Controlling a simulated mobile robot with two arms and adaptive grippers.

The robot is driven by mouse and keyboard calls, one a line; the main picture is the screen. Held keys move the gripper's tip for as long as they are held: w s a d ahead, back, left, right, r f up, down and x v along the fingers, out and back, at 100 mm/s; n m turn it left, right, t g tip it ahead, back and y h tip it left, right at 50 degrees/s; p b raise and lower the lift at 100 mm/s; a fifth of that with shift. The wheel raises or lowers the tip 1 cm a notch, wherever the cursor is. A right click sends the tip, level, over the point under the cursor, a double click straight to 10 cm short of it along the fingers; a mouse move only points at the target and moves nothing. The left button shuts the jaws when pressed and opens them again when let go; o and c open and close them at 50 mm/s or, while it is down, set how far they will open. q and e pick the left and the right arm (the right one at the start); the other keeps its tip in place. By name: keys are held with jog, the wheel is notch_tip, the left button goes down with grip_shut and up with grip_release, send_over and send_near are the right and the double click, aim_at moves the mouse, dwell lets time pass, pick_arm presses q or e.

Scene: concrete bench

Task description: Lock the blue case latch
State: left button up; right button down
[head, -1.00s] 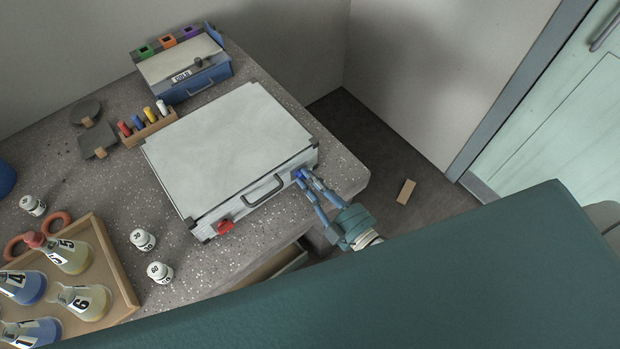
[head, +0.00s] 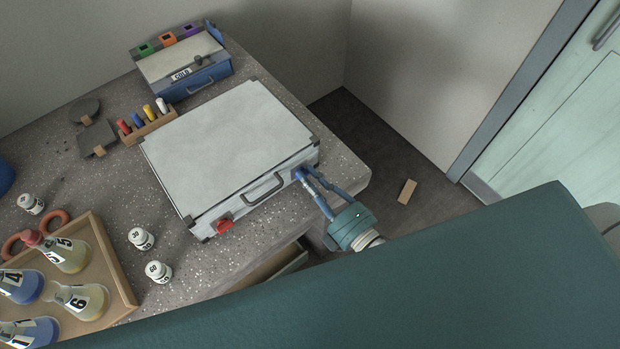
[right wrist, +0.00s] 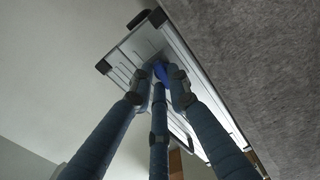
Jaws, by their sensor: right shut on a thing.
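The silver case (head: 228,150) lies closed on the speckled bench, its handle (head: 264,189) on the front side. The blue latch (head: 297,174) is at the right end of the case front, mostly hidden by fingertips. The red latch (head: 225,226) is at the left end of the front. My right gripper (head: 304,178) reaches in from the lower right and is shut on the blue latch. In the right wrist view, the fingers (right wrist: 166,75) close around the blue latch (right wrist: 160,72) against the case (right wrist: 130,62). My left gripper is not in view.
A tray of flasks (head: 110,262) and white bottles (head: 142,239) stand left of the case. A rack of colored tubes (head: 150,128) and a blue cold box (head: 190,80) stand behind it. A wooden block (head: 407,191) lies on the floor.

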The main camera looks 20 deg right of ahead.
jog(key=shift+a+n, duration=0.1)
jog(key=shift+n, duration=0.7)
jog(key=c, duration=1.9)
grip_release()
jog(key=shift+c, duration=0.2)
jog(key=v, duration=1.2)
